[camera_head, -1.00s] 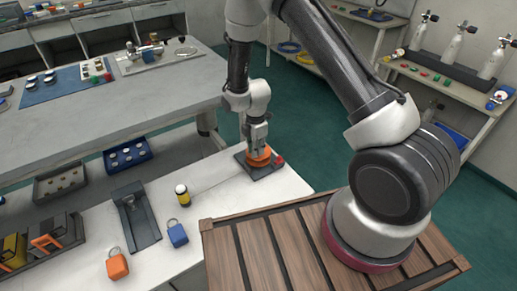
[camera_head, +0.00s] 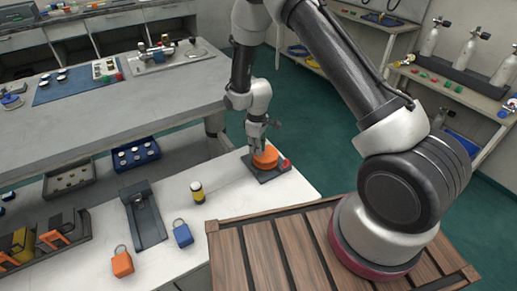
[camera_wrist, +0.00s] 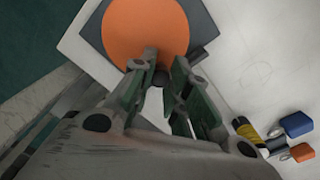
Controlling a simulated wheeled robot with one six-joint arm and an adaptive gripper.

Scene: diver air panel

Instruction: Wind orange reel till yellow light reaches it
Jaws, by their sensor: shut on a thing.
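The orange reel (camera_head: 265,158) sits on a dark base plate (camera_head: 277,174) at the far right end of the white bench. It fills the top of the wrist view (camera_wrist: 146,28). My gripper (camera_head: 256,146) is at the reel's left side in the head view. In the wrist view its fingers (camera_wrist: 164,66) are closed around a small dark knob (camera_wrist: 162,78) at the reel's edge. The yellow light (camera_head: 197,192), a yellow and black cylinder with a white top, stands upright left of the reel, apart from it. It also shows in the wrist view (camera_wrist: 246,131).
A blue tag (camera_head: 183,234) and an orange tag (camera_head: 122,263) lie nearer on the bench. A dark grey holder (camera_head: 146,215) lies left of the light. A wooden slatted crate top (camera_head: 320,250) is in front. The bench between light and reel looks clear.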

